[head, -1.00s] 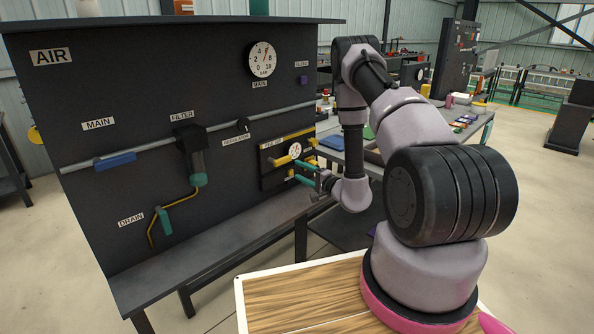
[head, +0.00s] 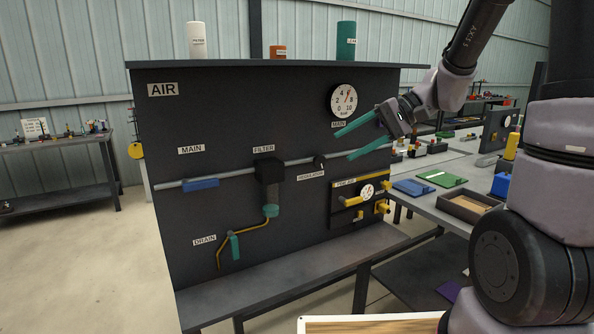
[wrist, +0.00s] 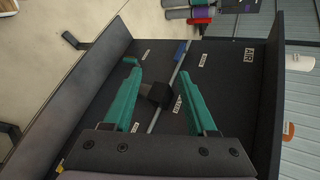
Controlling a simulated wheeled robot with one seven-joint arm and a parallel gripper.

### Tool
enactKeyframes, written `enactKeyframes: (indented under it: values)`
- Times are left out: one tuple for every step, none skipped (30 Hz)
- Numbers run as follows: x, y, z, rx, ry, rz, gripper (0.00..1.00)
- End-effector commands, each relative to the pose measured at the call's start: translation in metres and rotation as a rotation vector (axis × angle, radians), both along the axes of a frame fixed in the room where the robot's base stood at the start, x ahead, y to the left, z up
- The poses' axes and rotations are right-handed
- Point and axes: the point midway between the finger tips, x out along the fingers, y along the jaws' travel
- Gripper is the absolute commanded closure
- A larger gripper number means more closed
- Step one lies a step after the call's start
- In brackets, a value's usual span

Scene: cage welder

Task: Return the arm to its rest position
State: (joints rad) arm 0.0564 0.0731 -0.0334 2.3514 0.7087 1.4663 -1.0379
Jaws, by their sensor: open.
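My gripper (head: 352,141) is open and empty, with two teal fingers spread apart. In the head view it is raised in front of the upper right part of the AIR panel (head: 225,125), just below the round main gauge (head: 343,101). My arm reaches up on the right side and bends over toward the panel. In the wrist view the gripper (wrist: 158,80) also shows open, with the black filter (wrist: 158,94) and the pipe seen beyond and between the fingers. Nothing is between the fingers.
The panel's shelf (head: 290,272) juts out below. A yellow-marked valve block (head: 360,199) sits at the panel's lower right. A table with a brown tray (head: 466,207) and a green plate (head: 441,178) stands to the right. Containers, including a teal one (head: 346,41), stand on the panel top.

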Motion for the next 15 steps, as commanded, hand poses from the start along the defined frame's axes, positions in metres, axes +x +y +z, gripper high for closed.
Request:
enactKeyframes:
  values:
    - [-0.014,-0.005,0.009,-0.07,-0.023,0.006,0.43]
    - [-0.022,-0.009,0.012,-0.116,-0.029,0.005,0.43]
    - [-0.032,-0.015,0.015,-0.177,-0.041,-0.001,0.43]
    - [-0.039,-0.02,0.017,-0.221,-0.052,-0.008,0.43]
    - [-0.045,-0.026,0.02,-0.265,-0.065,-0.019,0.43]
    - [-0.053,-0.033,0.024,-0.323,-0.084,-0.039,0.43]
    - [-0.059,-0.039,0.026,-0.366,-0.101,-0.055,0.43]
    - [-0.064,-0.045,0.029,-0.408,-0.12,-0.074,0.43]
    - [-0.07,-0.054,0.034,-0.462,-0.148,-0.103,0.43]
    - [-0.074,-0.06,0.037,-0.499,-0.171,-0.127,0.43]
    - [-0.078,-0.067,0.041,-0.536,-0.196,-0.152,0.43]
    - [-0.083,-0.075,0.046,-0.58,-0.229,-0.19,0.43]
    - [-0.086,-0.082,0.05,-0.61,-0.254,-0.219,0.43]
    - [-0.088,-0.088,0.055,-0.637,-0.28,-0.248,0.43]
    - [-0.092,-0.095,0.06,-0.668,-0.312,-0.285,0.43]
